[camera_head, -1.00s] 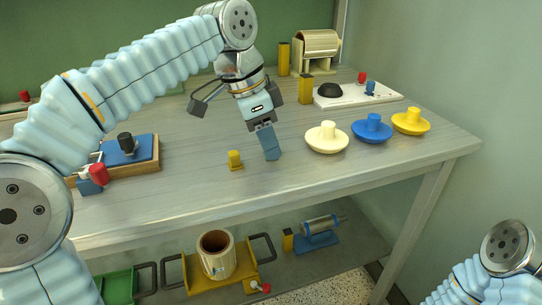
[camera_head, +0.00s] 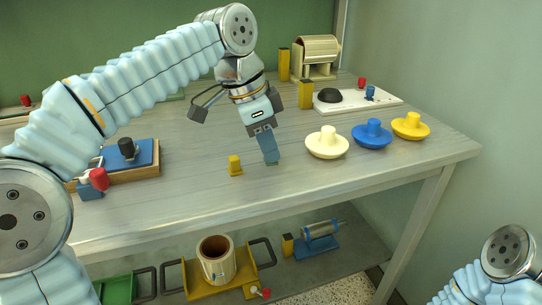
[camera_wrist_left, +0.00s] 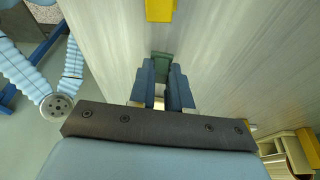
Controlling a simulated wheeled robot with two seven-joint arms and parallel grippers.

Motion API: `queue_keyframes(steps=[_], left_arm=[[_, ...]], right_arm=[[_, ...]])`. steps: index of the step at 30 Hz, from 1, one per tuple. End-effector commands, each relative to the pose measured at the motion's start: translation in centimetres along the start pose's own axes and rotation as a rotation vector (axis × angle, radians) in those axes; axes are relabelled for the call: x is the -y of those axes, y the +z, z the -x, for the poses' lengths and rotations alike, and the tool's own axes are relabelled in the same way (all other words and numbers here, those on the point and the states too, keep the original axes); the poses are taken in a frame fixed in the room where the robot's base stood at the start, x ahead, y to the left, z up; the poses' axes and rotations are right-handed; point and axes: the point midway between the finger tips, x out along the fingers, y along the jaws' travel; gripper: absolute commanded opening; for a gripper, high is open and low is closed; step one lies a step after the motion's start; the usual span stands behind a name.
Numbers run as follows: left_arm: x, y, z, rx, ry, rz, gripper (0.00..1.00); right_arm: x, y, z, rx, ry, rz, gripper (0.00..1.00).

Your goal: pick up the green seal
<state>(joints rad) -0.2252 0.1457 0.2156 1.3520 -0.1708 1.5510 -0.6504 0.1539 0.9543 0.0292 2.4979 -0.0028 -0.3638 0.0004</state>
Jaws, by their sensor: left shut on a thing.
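My left gripper (camera_head: 268,152) points down at the grey table, right of the small yellow seal. In the left wrist view its two blue fingers (camera_wrist_left: 162,84) are shut on the green seal (camera_wrist_left: 162,62), whose top shows between the fingertips. I cannot tell whether the seal still touches the table. My right arm shows at the lower right of the head view, but its gripper is out of view.
The yellow seal (camera_head: 235,166) stands left of my left gripper. White (camera_head: 327,143), blue (camera_head: 372,134) and yellow (camera_head: 411,126) knobbed discs are to the right. A blue device (camera_head: 128,157) sits at the left. A yellow tray (camera_head: 196,280) is on the lower shelf.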

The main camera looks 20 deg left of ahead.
Motion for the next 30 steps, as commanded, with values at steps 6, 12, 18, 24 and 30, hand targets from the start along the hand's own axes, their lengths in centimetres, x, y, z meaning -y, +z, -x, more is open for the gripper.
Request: queue_keyframes(steps=[6,12,18,24,30], left_arm=[[0.0,0.0,0.1,0.000,0.000,0.000,0.00],[0.0,-0.4,1.3,0.000,0.000,0.000,0.00],[0.0,-0.8,2.6,0.000,0.000,0.000,0.00],[0.0,-1.2,3.7,-0.001,-0.001,-0.001,0.00],[0.0,-1.6,4.8,-0.001,-0.001,-0.001,0.00]], right_arm=[[0.0,0.0,0.1,0.000,0.000,0.000,0.43],[0.5,0.0,1.3,0.000,0.000,0.000,0.43],[1.0,0.0,2.6,0.000,0.000,0.000,0.43],[1.1,0.0,3.0,0.000,0.000,0.000,0.43],[1.2,0.0,3.2,0.000,0.000,0.000,0.43]])
